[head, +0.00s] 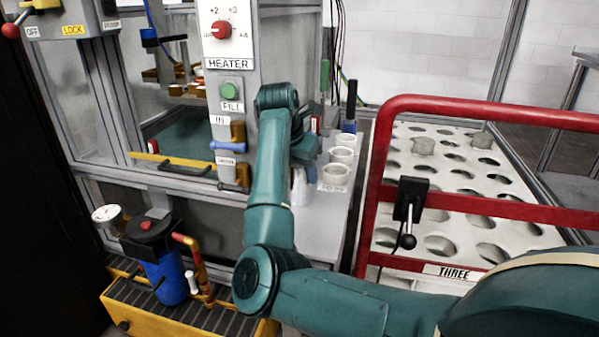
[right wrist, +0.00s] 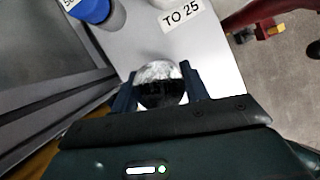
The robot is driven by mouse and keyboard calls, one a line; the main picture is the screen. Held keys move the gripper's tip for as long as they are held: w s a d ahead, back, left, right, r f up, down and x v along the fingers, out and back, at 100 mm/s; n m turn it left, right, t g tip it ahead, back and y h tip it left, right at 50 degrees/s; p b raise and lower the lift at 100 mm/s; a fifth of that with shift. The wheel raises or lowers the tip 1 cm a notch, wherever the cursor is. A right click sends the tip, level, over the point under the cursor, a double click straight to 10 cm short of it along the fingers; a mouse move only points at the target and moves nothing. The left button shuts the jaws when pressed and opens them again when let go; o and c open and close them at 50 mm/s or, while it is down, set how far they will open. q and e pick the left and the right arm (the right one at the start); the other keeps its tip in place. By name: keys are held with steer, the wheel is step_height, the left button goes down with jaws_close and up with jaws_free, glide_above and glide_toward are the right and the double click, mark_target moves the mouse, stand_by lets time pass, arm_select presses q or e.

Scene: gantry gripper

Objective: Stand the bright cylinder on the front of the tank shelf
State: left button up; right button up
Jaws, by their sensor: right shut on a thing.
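My right gripper (right wrist: 158,78) is shut on the bright cylinder (right wrist: 160,72). In the right wrist view its round, shiny end shows between the two dark fingers, bright on the far side and dark on the near side. In the head view, part of the cylinder (head: 299,188) shows below the gripper, at the left side of the grey shelf (head: 322,236). My right forearm hides most of the gripper there. The shelf's bare front lies below the cylinder in the picture. I cannot tell whether the cylinder touches the shelf. My left gripper is not in view.
White cups (head: 342,155) stand in a row on the shelf behind a "TO 25" label (right wrist: 182,17). The framed tank (head: 180,190) borders the shelf on the left. A red rail (head: 371,190) and a perforated rack stand right.

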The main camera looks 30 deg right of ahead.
steer(key=shift+f, duration=0.1)
steer(key=o, duration=1.4)
steer(key=shift+c, duration=0.2)
